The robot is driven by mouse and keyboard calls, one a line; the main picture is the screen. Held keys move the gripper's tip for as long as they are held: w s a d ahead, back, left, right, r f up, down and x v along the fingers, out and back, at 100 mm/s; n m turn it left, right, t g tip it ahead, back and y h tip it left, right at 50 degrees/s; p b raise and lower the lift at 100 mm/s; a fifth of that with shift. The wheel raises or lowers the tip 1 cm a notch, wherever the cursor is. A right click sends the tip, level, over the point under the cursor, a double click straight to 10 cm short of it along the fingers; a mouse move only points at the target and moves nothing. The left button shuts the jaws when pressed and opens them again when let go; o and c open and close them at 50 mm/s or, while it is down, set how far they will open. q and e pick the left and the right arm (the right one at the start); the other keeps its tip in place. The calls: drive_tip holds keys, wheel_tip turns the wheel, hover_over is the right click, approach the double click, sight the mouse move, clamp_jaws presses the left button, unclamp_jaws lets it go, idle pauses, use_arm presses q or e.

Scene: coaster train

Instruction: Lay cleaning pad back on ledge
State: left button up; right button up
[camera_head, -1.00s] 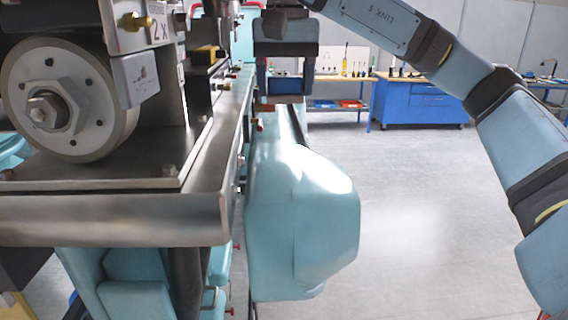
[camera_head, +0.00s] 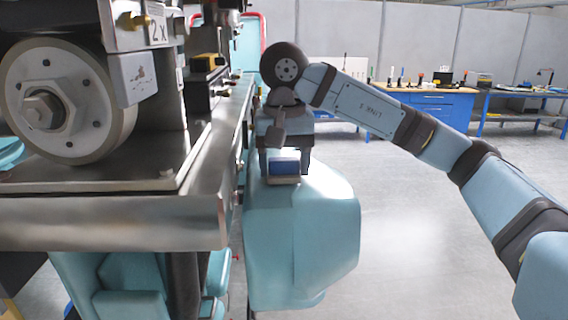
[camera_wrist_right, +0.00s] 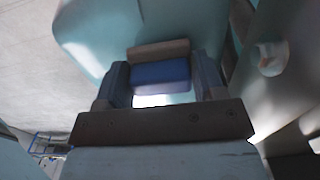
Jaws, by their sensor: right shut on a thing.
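The cleaning pad (camera_head: 284,168) is a small block with a blue middle and a tan layer. It sits between the fingers of my right gripper (camera_head: 284,164), which is shut on it. I cannot tell for certain which surface is the ledge. My left gripper is out of view.
A steel platform (camera_head: 110,222) with a large wheel (camera_head: 62,100) fills the left, and its long edge runs close beside my right gripper. A blue workbench (camera_head: 436,106) stands far back. The grey floor (camera_head: 420,230) at right is open below my right arm.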

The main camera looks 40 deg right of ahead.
sight(284, 159)
drive_tip(key=o, duration=0.9)
drive_tip(key=shift+c, duration=0.2)
wheel_tip(284, 159, up, 12)
drive_tip(key=p, duration=0.1)
idle(0.6)
